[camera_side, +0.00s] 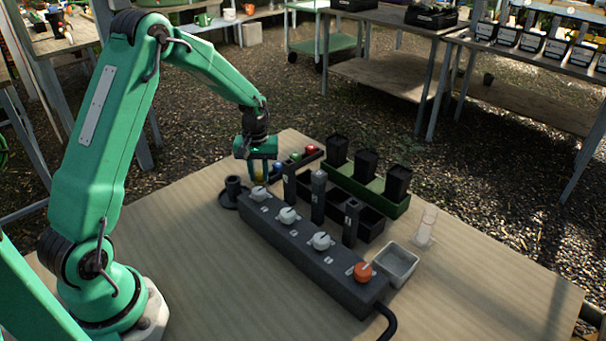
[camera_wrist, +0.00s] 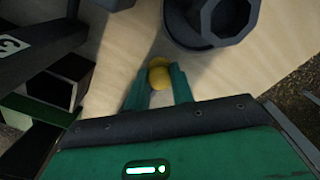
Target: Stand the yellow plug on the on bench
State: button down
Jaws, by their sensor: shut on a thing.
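The yellow plug (camera_wrist: 159,72) is between the two teal fingers of my gripper (camera_wrist: 160,82) in the wrist view, with a rounded yellow top showing. In the side view my gripper (camera_side: 258,171) points down at the bench's far left part, and a bit of the yellow plug (camera_side: 258,173) shows between the fingers. The gripper is shut on the plug. The wooden bench (camera_side: 190,245) lies below. The plug's lower end is hidden, so I cannot tell whether it touches the bench.
A dark round holder (camera_side: 232,191) stands just left of my gripper. Behind are red (camera_side: 311,149), green and blue plugs and a green tray (camera_side: 340,181) with black pots. The bench's front left is clear.

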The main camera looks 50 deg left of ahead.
jog(key=shift+f, duration=0.1)
jog(key=c, duration=1.1)
grip_release()
jog(key=shift+r, duration=3.85)
jog(key=shift+r, duration=0.1)
